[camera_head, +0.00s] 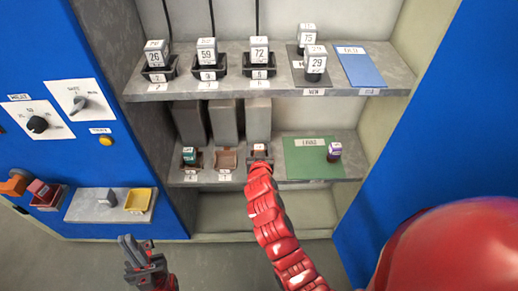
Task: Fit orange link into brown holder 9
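A brown holder (227,160) stands on the lower shelf, between a holder with a dark green piece and my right arm; I cannot read its number for certain. My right gripper (259,157) is at the front of the lower shelf, at the third, dark holder position. My red forearm covers most of it, so its fingers and anything between them cannot be made out. No orange link shows clearly on the shelves. An orange piece (14,184) is at the far left edge, but I cannot tell if it is the link. My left gripper (140,256) is low at the left, fingers apart and empty.
The lower shelf also has the dark green piece (190,155) and a green mat (305,166) with a purple-topped piece (334,151). Numbered blocks and a blue mat (361,68) are on the upper shelf. A yellow tray (140,201) and red bin (47,199) are at left.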

